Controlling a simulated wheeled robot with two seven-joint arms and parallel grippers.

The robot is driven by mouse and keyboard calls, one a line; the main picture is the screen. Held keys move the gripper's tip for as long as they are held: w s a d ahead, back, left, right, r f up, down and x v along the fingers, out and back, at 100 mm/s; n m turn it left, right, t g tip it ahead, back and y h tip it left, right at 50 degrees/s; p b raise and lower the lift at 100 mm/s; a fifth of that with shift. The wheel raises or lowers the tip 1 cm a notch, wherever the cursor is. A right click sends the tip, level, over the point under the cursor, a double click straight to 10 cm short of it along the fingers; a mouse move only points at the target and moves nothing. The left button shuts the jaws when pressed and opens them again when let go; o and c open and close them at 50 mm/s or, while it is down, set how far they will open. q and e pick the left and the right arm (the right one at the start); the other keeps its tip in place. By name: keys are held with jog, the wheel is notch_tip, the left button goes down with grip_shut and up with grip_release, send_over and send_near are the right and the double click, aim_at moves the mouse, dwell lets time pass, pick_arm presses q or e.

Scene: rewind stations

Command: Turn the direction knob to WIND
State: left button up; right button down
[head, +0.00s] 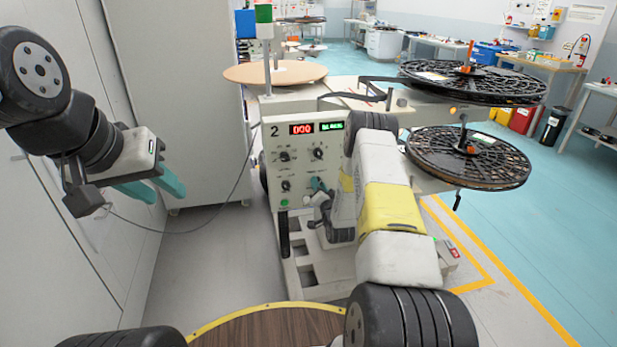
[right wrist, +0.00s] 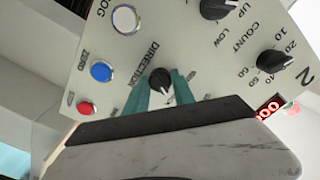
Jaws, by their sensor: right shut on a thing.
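The control panel of station 2 (head: 272,172) faces me in the head view. In the right wrist view the black direction knob (right wrist: 159,79) sits under the DIRECTION label, between the two teal fingers of my right gripper (right wrist: 166,88). My right gripper is shut on this knob; it also shows at the panel in the head view (head: 319,184). The knob has a pale pointer mark, but I cannot tell which position it points to. The small lettering around it is partly hidden by the fingers. My left gripper (head: 158,188) is open and empty, well left of the panel.
Blue (right wrist: 101,72), red (right wrist: 86,109) and white (right wrist: 126,19) buttons and the COUNT knob (right wrist: 272,61) surround the direction knob. Black reels (head: 470,157) stand at the right of the station. A tall grey cabinet (head: 180,90) stands at the left.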

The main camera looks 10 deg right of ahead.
jog(key=n, duration=1)
jog(key=shift+n, duration=0.7)
jog(key=c, duration=1.1)
grip_release()
jog(key=shift+o, duration=0.2)
jog(key=shift+s, duration=0.1)
jog(key=s, duration=0.7)
jog(key=shift+s+d, duration=0.15)
jog(key=shift+s, duration=0.15)
